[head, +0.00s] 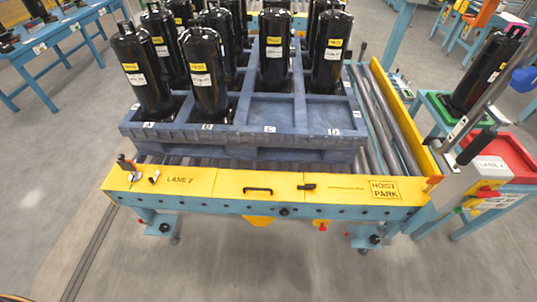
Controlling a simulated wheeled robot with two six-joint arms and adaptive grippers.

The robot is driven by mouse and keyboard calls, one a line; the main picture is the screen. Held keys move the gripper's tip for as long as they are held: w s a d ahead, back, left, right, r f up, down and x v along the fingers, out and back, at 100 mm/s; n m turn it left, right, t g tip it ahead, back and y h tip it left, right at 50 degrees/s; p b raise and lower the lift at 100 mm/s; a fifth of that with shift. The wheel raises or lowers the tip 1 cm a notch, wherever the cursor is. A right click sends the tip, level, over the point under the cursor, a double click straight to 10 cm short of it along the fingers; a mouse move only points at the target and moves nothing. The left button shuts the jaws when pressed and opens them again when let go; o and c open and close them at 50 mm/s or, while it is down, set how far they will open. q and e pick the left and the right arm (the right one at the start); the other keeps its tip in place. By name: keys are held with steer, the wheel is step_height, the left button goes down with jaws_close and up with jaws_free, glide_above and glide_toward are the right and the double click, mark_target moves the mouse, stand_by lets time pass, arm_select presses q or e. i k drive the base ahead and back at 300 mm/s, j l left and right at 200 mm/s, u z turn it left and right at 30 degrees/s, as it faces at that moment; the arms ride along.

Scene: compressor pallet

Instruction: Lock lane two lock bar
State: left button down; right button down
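The front of the roller lane is a yellow beam (215,184) marked "LANE 2" at its left and "HOIST PARK" at its right. A black bar-shaped handle (258,190) lies on the middle of the beam, and a small black latch piece (307,187) is right of it. A small upright lever with a dark knob (126,166) stands at the beam's left end. I cannot tell which of these parts is the lock bar or whether it is locked. Neither of my grippers shows.
A blue pallet (245,140) with several black compressors (209,70) sits on the rollers behind the beam. A side stand with a red tray (505,150), a black compressor (485,70) and a grey pole is at right. A blue table (60,38) is at upper left. The floor in front is clear.

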mark_target(472, 202)
steer(key=k+j, duration=0.1)
steer(key=k, duration=0.3)
steer(key=z, duration=1.65)
